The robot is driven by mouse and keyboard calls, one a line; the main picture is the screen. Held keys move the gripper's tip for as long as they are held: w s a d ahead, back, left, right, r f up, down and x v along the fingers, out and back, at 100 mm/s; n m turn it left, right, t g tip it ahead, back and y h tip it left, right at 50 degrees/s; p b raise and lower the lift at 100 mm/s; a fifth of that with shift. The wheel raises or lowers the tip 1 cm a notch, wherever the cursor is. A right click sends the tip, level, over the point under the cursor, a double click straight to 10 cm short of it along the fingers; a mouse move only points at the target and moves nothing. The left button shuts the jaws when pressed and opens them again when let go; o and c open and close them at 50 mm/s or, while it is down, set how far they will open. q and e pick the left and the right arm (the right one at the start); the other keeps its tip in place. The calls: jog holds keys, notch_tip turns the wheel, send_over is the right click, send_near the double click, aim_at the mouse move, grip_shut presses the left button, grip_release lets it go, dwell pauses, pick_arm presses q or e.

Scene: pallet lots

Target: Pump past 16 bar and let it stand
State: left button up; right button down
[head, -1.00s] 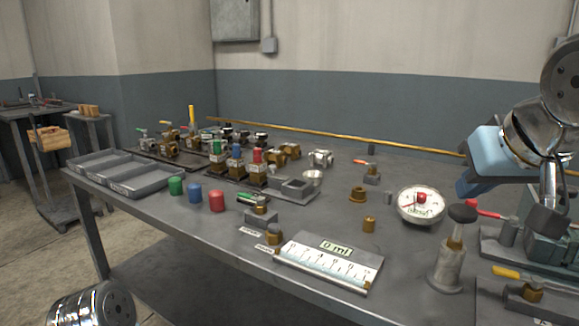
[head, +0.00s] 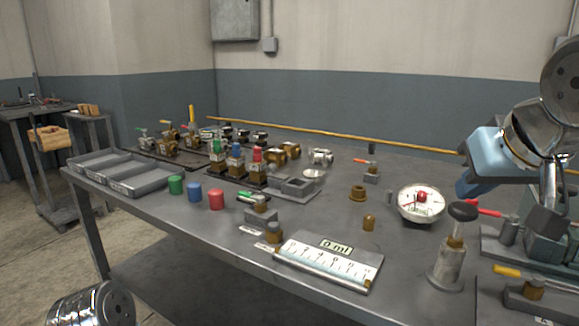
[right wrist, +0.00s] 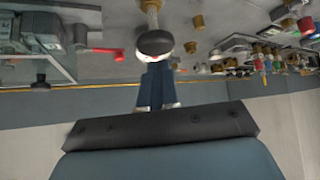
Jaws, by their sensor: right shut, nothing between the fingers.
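The hand pump, a grey cylinder with a brass neck and a black knob (head: 462,211), stands at the bench's front right. The round white gauge (head: 421,203) with a red centre lies just behind and left of it; its reading is too small to tell. My right gripper (head: 467,188) has dark blue fingers, shut and empty, in the air above and behind the knob. In the right wrist view the shut fingers (right wrist: 156,75) point at the black knob (right wrist: 155,43), with no grip on it. My left gripper is out of view; only a metal arm part shows at lower left.
A red lever (head: 484,209) and a yellow-handled valve (head: 510,273) are right of the pump. A measuring plate reading 0 ml (head: 330,262) lies to its left. Brass fittings, coloured caps, valves and grey trays (head: 150,182) fill the bench's left half.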

aim_at(466, 209)
jog(key=shift+f+b, duration=1.4)
jog(key=shift+f, duration=0.45)
notch_tip(466, 209, up, 6)
jog(key=p, duration=0.5)
jog(key=shift+f+p, duration=0.1)
jog(key=shift+p, duration=0.3)
jog(key=shift+r, duration=0.95)
